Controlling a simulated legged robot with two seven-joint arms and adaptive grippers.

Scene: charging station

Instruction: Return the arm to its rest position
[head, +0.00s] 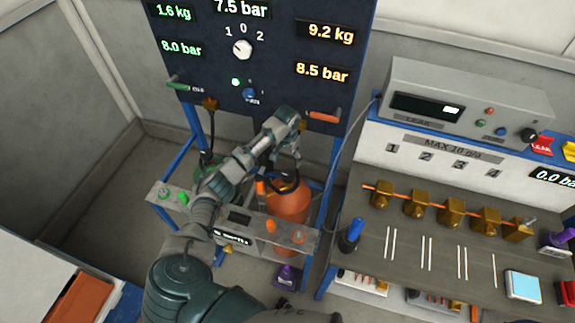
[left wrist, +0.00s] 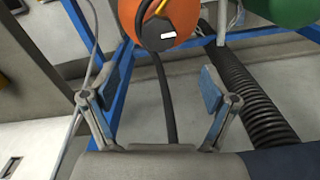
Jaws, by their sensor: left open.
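My left arm reaches up from the bottom of the head view, in front of the charging station panel (head: 330,15). My left gripper (head: 290,160) is at its far end, just above the orange cylinder (head: 290,205). In the left wrist view the two fingers of the left gripper (left wrist: 160,90) stand wide apart with nothing held between them. A black hose (left wrist: 165,95) passes behind the gap between the fingers. The orange cylinder also shows at the top of the left wrist view (left wrist: 185,15). My right gripper is in neither view.
A workbench (head: 375,245) with several brass fittings (head: 418,205) and a grey control box (head: 465,100) stands on the right. A grey rail (head: 165,205) crosses in front of the cylinder. The orange-handled valve (head: 325,117) is near my gripper. Floor at left (head: 85,180) is clear.

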